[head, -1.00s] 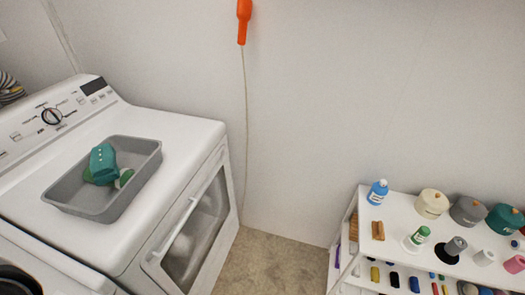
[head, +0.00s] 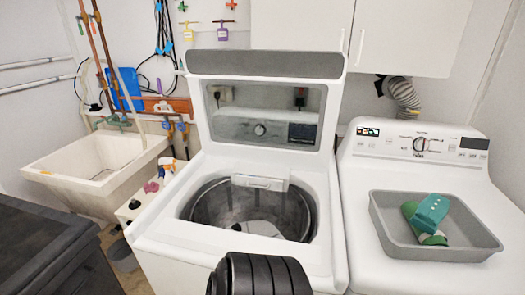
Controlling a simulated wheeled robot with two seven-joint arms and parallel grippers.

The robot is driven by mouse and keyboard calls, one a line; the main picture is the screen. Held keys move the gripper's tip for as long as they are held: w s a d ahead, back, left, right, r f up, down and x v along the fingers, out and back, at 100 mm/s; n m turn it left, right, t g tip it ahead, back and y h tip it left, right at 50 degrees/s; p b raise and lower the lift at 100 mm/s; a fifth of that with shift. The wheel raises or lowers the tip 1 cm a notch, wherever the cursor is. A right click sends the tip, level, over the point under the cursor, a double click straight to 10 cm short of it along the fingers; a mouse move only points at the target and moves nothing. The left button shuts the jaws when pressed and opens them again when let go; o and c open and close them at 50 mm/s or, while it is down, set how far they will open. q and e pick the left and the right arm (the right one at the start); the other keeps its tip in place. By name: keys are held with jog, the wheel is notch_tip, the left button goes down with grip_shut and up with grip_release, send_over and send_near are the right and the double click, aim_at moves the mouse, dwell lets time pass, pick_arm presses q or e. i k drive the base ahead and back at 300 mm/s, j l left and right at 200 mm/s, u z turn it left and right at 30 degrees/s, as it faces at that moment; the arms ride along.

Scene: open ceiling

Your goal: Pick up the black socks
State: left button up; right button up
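No black socks can be made out in the head view. The open top-loading washer (head: 160,240) stands in the middle with its lid (head: 228,122) raised. Its dark drum (head: 220,205) holds a small pale shape at the bottom, too unclear to name. A grey tray (head: 385,237) sits on top of the dryer at the right. Neither of my grippers is in view.
The white dryer (head: 360,170) stands right of the washer. A utility sink (head: 85,180) is at the left, with a spray bottle (head: 166,168) near it. A dark cabinet-like unit (head: 40,240) fills the lower left. Wall cabinets (head: 350,35) hang above.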

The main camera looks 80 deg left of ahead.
aim_at(236, 228)
jog(key=k+j+u, duration=0.15)
jog(key=u, duration=2.7)
jog(key=j+z, duration=0.1)
jog(key=z, duration=0.4)
jog(key=j+z, duration=0.1)
jog(key=z, duration=0.4)
jog(key=k+j+z, duration=0.1)
jog(key=z, duration=0.35)
